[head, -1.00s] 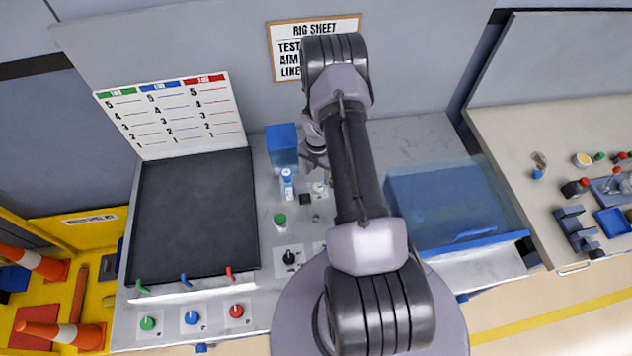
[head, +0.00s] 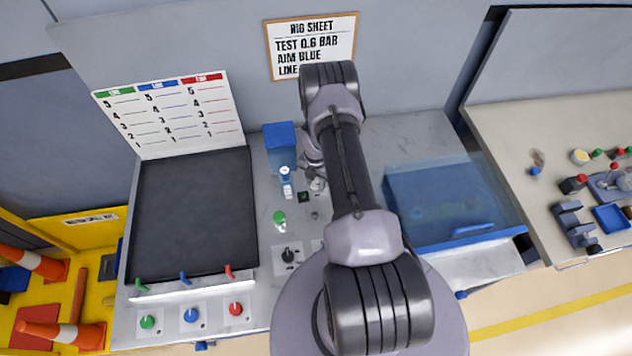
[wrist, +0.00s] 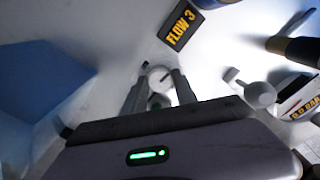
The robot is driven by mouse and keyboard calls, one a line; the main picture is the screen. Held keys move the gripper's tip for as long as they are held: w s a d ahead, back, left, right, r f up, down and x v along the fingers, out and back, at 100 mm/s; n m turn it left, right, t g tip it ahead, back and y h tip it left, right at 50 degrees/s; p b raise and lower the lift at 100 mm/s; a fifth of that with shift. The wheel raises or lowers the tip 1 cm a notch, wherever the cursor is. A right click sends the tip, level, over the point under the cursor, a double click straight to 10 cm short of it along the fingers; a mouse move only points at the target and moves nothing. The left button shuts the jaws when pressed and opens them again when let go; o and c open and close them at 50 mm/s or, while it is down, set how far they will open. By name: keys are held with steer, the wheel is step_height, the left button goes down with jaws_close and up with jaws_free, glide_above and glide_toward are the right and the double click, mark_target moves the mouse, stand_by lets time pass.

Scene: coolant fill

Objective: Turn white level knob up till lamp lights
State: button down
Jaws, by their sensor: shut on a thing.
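In the wrist view the white knob (wrist: 158,76), with a dark mark on its face, sits between the two fingers of my gripper (wrist: 159,92). The fingers are shut on it from both sides. A dark display (wrist: 180,25) reading "FLOW 3" stands just beyond the knob. In the head view my gripper (head: 316,180) is low over the bench, right of a small white-and-blue fitting (head: 286,180), and partly hidden by my arm. The knob cannot be made out there. I cannot pick out a lit lamp in either view.
A blue block (head: 281,147) stands behind the small fittings; a green knob (head: 279,218) and a black knob (head: 288,256) are nearer. In the wrist view a "BAR" display (wrist: 305,100) and a white fitting (wrist: 258,94) are at right.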

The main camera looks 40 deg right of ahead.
mark_target(316, 184)
steer(key=b, duration=0.1)
steer(key=m+b, duration=0.1)
steer(key=shift+w+f+m+b, duration=0.15)
steer(key=shift+f+m+b, duration=0.15)
steer(key=shift+f+b, duration=0.1)
steer(key=shift+m+b, duration=0.7)
steer(key=shift+b, duration=0.05)
steer(key=shift+r+m+b, duration=0.3)
steer(key=shift+m, duration=0.4)
steer(key=shift+r, duration=0.1)
steer(key=c, duration=1)
jaws_free()
steer(key=shift+o, duration=0.2)
step_height(316, 184, up, 17)
steer(key=shift+r+p, duration=0.2)
steer(key=shift+p, duration=0.2)
